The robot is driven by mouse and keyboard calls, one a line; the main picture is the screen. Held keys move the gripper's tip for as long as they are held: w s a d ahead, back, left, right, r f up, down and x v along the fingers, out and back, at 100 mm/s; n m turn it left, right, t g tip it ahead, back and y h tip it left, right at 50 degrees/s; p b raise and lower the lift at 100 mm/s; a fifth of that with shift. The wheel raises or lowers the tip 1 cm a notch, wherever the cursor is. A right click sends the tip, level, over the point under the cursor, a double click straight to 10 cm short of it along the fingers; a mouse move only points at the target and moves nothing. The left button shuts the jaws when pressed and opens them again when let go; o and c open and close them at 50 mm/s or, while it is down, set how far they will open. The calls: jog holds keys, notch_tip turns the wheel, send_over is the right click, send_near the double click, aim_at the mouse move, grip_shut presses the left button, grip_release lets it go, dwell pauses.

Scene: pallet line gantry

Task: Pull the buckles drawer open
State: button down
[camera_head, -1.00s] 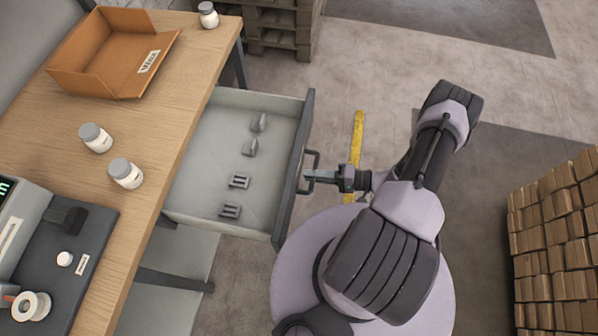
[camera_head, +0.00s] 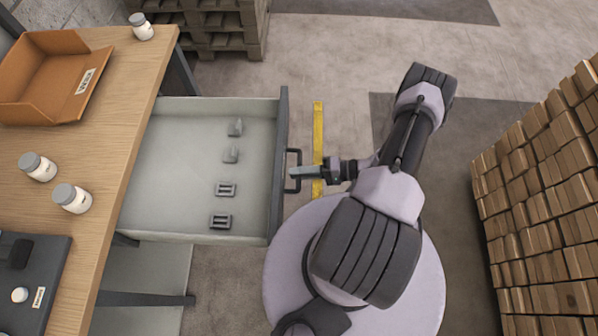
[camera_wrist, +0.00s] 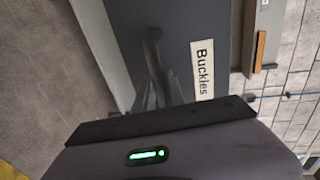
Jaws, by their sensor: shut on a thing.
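The buckles drawer (camera_head: 160,170) stands pulled out from under the wooden bench in the head view. Its dark front has a bar handle (camera_head: 298,171), and its inside holds several grey metal buckles (camera_head: 226,189). In the wrist view, the drawer front (camera_wrist: 188,22) carries a white label (camera_wrist: 203,70) reading "Buckles". The handle (camera_wrist: 152,62) shows beside the label. My gripper (camera_head: 297,174) is at the handle and shut on it. The fingertips are small in the head view, and the wrist housing hides part of the grip in the wrist view.
The wooden bench (camera_head: 120,130) is at the left, with an orange-brown box (camera_head: 40,105), white jars (camera_head: 72,198) and a dark device. Stacked cardboard boxes or bricks (camera_head: 540,210) stand at the right. Pallets (camera_head: 225,30) stand at the back. A yellow floor strip (camera_head: 318,135) lies beyond the handle.

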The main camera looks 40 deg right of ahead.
jog(key=c, duration=1.4)
grip_release()
jog(key=shift+d, duration=0.1)
jog(key=p+v, duration=0.2)
jog(key=v, duration=1.5)
jog(key=shift+s+d, duration=0.1)
jog(key=shift+d, duration=0.1)
